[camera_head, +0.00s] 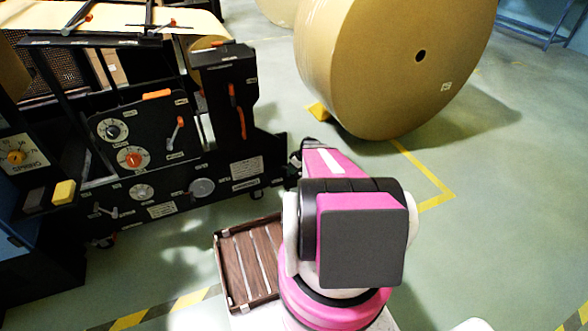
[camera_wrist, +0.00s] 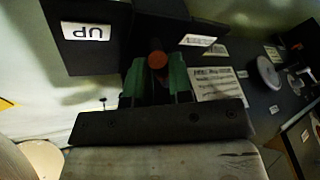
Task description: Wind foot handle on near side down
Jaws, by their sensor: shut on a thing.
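The foot handle (camera_wrist: 157,61) shows in the wrist view as a round orange-red end between the green fingers of my gripper (camera_wrist: 158,78). The fingers stand on both sides of it and are shut on it. The rest of the handle is hidden by the fingers and the gripper body. A dark plate with a white "UP" label (camera_wrist: 87,32) is at the upper left of the wrist view. In the head view, my arm reaches to the right end of the black machine (camera_head: 150,150); it hides the handle and the fingertips there.
A large kraft roll (camera_head: 385,60) stands on the floor behind my arm, with a yellow chock (camera_head: 318,111) at its base. A slatted brown tray (camera_head: 235,262) lies left of my arm. Dials, orange levers and a yellow block (camera_head: 63,192) are on the left. Floor at the right is clear.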

